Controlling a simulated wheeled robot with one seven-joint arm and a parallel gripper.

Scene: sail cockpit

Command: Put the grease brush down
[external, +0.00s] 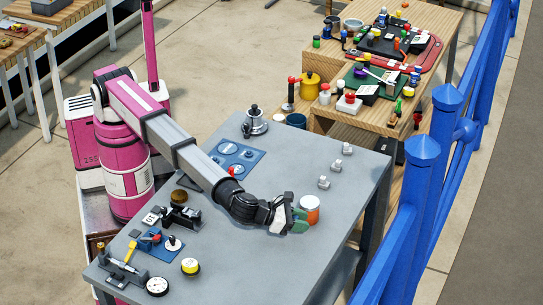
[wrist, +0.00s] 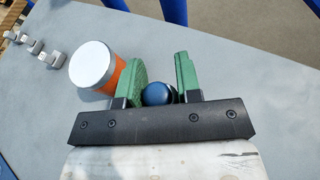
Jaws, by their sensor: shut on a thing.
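My gripper (external: 291,221) is low over the right front part of the grey table (external: 330,170). In the wrist view its green fingers (wrist: 160,78) are on either side of a dark blue rounded end, which I take for the grease brush (wrist: 157,94). The fingers are shut on it. The rest of the brush is hidden, and it cannot be made out in the external view. Whether it touches the table top is not clear.
An orange can with a white lid (external: 310,212) stands right beside my gripper; it also shows left of the fingers in the wrist view (wrist: 107,77). Several small grey metal blocks (external: 323,182) stand farther back. A blue railing (external: 410,220) runs beyond the table's right side.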

